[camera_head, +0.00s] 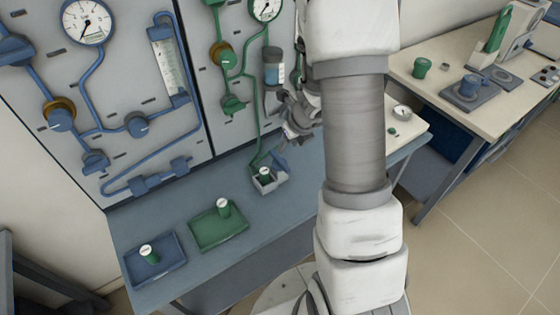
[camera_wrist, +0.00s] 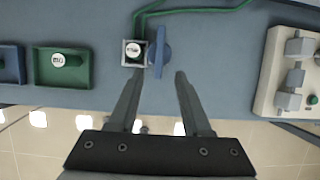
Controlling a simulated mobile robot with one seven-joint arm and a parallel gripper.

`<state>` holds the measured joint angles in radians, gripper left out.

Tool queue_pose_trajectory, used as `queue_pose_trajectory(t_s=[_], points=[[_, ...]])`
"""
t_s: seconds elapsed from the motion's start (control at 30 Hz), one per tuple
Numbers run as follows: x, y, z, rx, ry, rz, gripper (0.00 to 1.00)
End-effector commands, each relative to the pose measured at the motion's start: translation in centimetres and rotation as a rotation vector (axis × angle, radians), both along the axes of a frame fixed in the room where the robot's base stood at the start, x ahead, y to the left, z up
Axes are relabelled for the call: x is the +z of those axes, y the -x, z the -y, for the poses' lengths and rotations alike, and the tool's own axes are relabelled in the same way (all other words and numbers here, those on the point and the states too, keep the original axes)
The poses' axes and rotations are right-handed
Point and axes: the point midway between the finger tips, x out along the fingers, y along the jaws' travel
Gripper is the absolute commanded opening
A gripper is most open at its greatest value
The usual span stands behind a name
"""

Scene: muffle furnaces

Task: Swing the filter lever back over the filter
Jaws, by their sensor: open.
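A small grey square holder (camera_head: 265,185) on the blue bench has a green, white-capped cylinder, apparently the filter (camera_head: 264,174), standing in it. The blue lever (camera_head: 280,162) is at the holder's right side, swung off the filter, whose top is uncovered. In the wrist view the filter (camera_wrist: 134,50) shows from above, with the blue lever (camera_wrist: 160,50) just right of it. My gripper (camera_wrist: 157,80) is open and empty, its fingertips pointing toward the lever and short of it in the picture. In the head view my gripper (camera_head: 296,120) is above the bench, partly hidden.
A green tray (camera_head: 232,236) and a blue tray (camera_head: 163,273), each with a capped cylinder, lie left of the holder. A green pipe (camera_head: 254,140) runs down to the holder from the wall panel. A pale fixture (camera_wrist: 270,80) stands to the right.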

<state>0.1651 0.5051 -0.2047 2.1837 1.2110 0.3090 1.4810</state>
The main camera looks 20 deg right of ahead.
Motion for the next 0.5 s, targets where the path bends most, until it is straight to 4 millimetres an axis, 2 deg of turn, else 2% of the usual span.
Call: queue_pose_trajectory(t_s=[0.03, 0.2, 0.33, 0.5], points=[[-1.7, -0.5, -0.1, 0.001, 0.0, -0.001, 0.49], [-5.1, -1.8, -0.4, 0.0, -0.001, -0.001, 0.49], [-7.3, -2.8, -0.6, 0.002, -0.001, -0.001, 0.49], [-9.1, -3.6, -0.8, 0.002, 0.0, 0.0, 0.49]])
